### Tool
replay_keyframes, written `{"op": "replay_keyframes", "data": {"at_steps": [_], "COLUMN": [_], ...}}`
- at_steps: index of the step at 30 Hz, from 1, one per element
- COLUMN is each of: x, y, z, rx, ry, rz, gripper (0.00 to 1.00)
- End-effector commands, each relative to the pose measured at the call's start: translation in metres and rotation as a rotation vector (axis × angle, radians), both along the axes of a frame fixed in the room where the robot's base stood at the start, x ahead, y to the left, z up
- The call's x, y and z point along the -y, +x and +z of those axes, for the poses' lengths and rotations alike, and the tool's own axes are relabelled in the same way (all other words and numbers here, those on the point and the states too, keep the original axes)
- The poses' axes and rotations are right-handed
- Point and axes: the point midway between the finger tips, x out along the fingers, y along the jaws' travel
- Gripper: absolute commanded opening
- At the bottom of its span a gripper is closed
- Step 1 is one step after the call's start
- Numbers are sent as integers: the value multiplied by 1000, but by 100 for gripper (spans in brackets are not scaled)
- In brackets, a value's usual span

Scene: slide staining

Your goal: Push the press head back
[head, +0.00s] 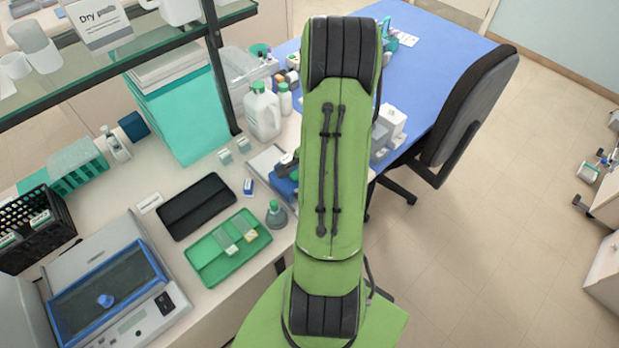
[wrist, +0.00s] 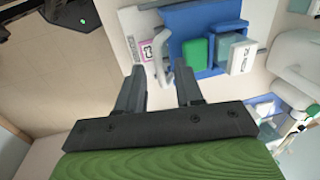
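My gripper (wrist: 159,74) is open in the wrist view, its two dark fingers apart. Just beyond the fingertips is a small blue device (wrist: 190,22) with a green pad (wrist: 195,52) on it. A pale grey curved bar (wrist: 163,52) stands at its left side, in line with the gap between my fingers. I cannot tell whether the fingers touch it. Which part is the press head is not clear. In the head view the blue device (head: 284,186) shows at the bench's right edge, partly hidden by my green arm, which also hides my gripper.
A label marked C3 (wrist: 146,50) lies beside the bar. An office chair (head: 455,110) is at right.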

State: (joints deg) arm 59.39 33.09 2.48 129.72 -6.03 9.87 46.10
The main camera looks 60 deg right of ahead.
Motion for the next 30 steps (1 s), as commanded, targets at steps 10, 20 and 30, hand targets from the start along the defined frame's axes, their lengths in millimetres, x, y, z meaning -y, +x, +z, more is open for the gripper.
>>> {"op": "replay_keyframes", "data": {"at_steps": [10, 20, 30], "x": [0, 0, 0], "y": [0, 1, 1], "z": [0, 0, 0], "rx": [1, 1, 1], "ry": [0, 0, 0], "rz": [1, 1, 1], "gripper": [18, 0, 0]}}
